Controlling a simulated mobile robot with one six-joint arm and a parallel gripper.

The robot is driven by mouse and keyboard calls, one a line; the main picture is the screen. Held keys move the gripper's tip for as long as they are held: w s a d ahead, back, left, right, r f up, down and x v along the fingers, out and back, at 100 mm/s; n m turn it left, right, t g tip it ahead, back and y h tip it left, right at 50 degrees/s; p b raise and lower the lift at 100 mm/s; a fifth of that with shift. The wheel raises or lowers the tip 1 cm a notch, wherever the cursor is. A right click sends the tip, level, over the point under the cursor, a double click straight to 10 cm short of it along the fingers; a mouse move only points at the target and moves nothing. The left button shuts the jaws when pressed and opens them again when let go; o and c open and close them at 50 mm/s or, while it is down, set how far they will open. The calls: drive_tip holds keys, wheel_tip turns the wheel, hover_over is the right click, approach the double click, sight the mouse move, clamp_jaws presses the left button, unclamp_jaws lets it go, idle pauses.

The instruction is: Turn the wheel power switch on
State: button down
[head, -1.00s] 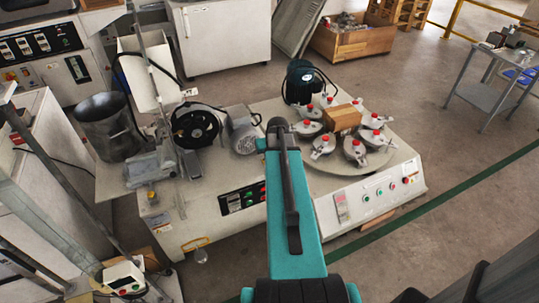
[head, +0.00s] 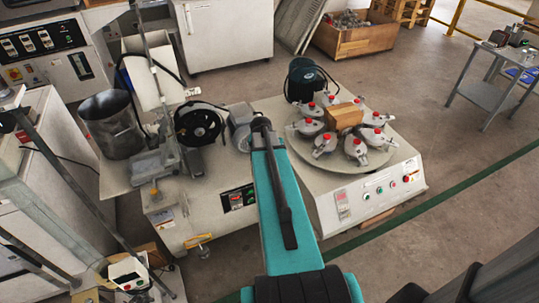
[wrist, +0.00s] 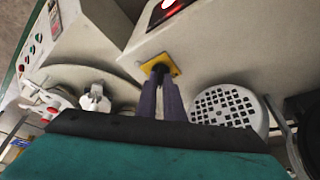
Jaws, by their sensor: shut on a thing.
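The wheel power switch is a dark knob on a yellow square plate (wrist: 152,67), on the pale machine face in the upper middle of the wrist view. My gripper (wrist: 161,76) points straight at it, its two purple-grey fingers close together. The fingertips are shut on the knob and cover most of it, so its turned position cannot be read. In the head view the teal arm hides the fingers and the switch.
The machine top holds a round plate (head: 372,161) with several grey clamps, a brown block (head: 344,116) and a motor (head: 241,127). A control panel with a lit red display (head: 237,198) is left of the arm. A vented motor cover (wrist: 228,108) lies right of my fingers.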

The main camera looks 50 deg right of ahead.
drive_tip(key=shift+w+a+m, duration=0.1)
drive_tip(key=shift+a+m, duration=0.1)
drive_tip(key=shift+m, duration=0.1)
idle(0.4)
drive_tip(key=c, duration=1.9)
unclamp_jaws()
drive_tip(key=shift+d, duration=0.1)
drive_tip(key=shift+o, duration=0.2)
drive_tip(key=p+v, duration=0.1)
drive_tip(key=v, duration=1.2)
drive_tip(key=shift+r, duration=0.4)
drive_tip(key=shift+w+a, duration=0.1)
drive_tip(key=shift+a, duration=0.15)
